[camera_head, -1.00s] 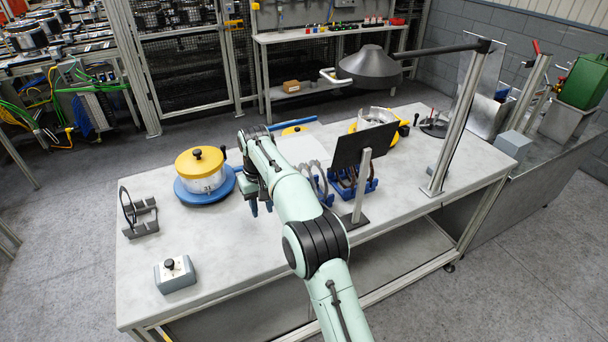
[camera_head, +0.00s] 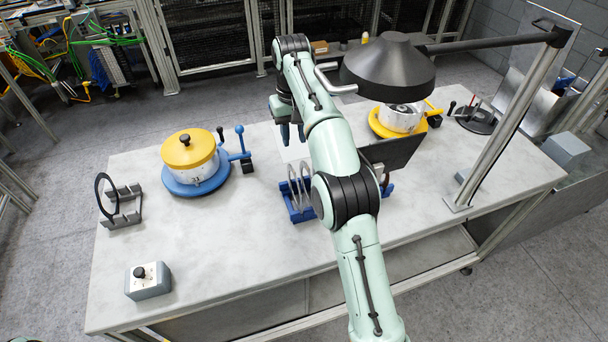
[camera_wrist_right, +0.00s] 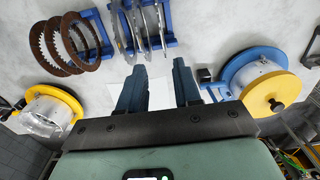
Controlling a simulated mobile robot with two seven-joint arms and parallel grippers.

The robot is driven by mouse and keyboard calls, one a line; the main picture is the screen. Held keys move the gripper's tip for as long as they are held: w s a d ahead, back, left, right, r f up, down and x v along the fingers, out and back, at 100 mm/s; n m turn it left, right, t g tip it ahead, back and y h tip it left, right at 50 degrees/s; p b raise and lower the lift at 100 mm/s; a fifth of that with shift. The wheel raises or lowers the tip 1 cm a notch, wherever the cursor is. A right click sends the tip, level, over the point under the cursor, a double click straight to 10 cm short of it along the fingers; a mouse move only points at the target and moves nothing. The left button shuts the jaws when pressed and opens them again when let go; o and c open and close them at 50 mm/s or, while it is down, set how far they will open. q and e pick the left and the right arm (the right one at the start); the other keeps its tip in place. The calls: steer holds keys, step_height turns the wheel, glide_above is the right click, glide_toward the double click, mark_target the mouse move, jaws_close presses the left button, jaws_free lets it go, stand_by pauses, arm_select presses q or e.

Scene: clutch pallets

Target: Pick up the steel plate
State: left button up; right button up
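Thin grey steel plates (camera_head: 301,186) stand upright in a blue rack (camera_head: 297,213) near the middle of the table, partly hidden by my right arm. In the right wrist view the steel plates (camera_wrist_right: 139,28) and their blue rack (camera_wrist_right: 168,14) lie at the top, beyond the fingertips. My right gripper (camera_head: 287,136) is behind the rack in the head view. It is open and empty; its two dark blue fingers (camera_wrist_right: 157,72) are well apart and do not touch the plates. My left gripper is not in view.
Brown toothed plates (camera_wrist_right: 62,45) stand in a second rack beside the steel ones. A yellow-lidded drum (camera_head: 190,150) on a blue base is at left; another drum (camera_head: 400,117) on a yellow base is at right. A dark lamp (camera_head: 388,68) and a dark panel (camera_head: 408,150) stand near my right arm.

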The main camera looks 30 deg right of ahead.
glide_above(294, 171)
steer(key=d, duration=0.1)
step_height(294, 171, down, 7)
steer(key=f, duration=0.5)
steer(key=shift+a, duration=0.4)
steer(key=shift+w+f, duration=0.1)
steer(key=shift+f, duration=0.25)
jaws_close()
stand_by(1.1)
